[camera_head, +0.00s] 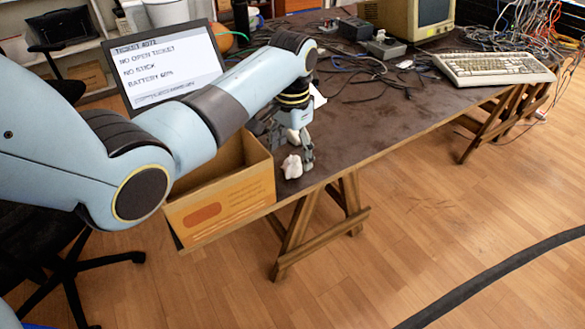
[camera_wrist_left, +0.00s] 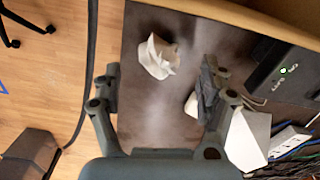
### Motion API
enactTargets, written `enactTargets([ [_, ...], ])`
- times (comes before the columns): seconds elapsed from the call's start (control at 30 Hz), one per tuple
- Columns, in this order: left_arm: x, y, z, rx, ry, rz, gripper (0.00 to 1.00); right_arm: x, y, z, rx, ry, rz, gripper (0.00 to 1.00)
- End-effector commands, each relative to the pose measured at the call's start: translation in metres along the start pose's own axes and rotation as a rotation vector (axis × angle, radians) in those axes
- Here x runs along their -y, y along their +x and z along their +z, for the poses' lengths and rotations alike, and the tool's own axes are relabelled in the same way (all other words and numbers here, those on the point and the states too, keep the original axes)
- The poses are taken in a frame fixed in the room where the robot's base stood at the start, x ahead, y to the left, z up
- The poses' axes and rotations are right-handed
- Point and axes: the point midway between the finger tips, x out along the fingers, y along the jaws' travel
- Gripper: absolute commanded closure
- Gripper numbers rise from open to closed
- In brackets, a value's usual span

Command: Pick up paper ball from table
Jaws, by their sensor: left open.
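A crumpled white paper ball (camera_head: 292,166) lies on the dark table (camera_head: 350,140) near its front edge, just right of the cardboard box. It also shows in the left wrist view (camera_wrist_left: 158,56), ahead of the fingertips and between their lines. My left gripper (camera_head: 291,148) points down over the table just behind this ball, open, with nothing held. In the left wrist view its fingers (camera_wrist_left: 158,85) stand wide apart. A second white crumpled piece (camera_wrist_left: 192,105) is partly hidden behind the right-hand finger. My right gripper is in neither view.
An open cardboard box (camera_head: 225,200) stands close left of the ball. A laptop screen (camera_head: 168,70) is behind it. A white sheet (camera_wrist_left: 247,140) and black device (camera_wrist_left: 285,75) lie near the gripper. Cables and a keyboard (camera_head: 495,67) are further right.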

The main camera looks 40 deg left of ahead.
Motion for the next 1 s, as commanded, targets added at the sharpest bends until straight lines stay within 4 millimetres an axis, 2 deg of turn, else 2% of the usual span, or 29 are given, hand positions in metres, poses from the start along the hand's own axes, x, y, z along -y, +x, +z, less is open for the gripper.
enactTargets([
  [0.23, -0.001, 0.040, 0.001, 0.003, 0.000, 0.001, 0.24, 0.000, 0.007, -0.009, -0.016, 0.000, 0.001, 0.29],
  [0.37, -0.001, 0.047, 0.000, 0.001, 0.001, 0.000, 0.24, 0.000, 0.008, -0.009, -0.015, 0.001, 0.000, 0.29],
  [0.57, -0.001, 0.046, 0.000, 0.000, 0.001, 0.000, 0.25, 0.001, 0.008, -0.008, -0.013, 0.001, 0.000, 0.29],
  [0.83, -0.001, 0.046, 0.000, 0.000, 0.000, 0.000, 0.60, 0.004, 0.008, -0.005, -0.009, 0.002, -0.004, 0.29],
  [1.0, -0.001, 0.046, 0.000, 0.000, 0.000, 0.000, 0.63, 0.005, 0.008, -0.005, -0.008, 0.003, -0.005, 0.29],
])
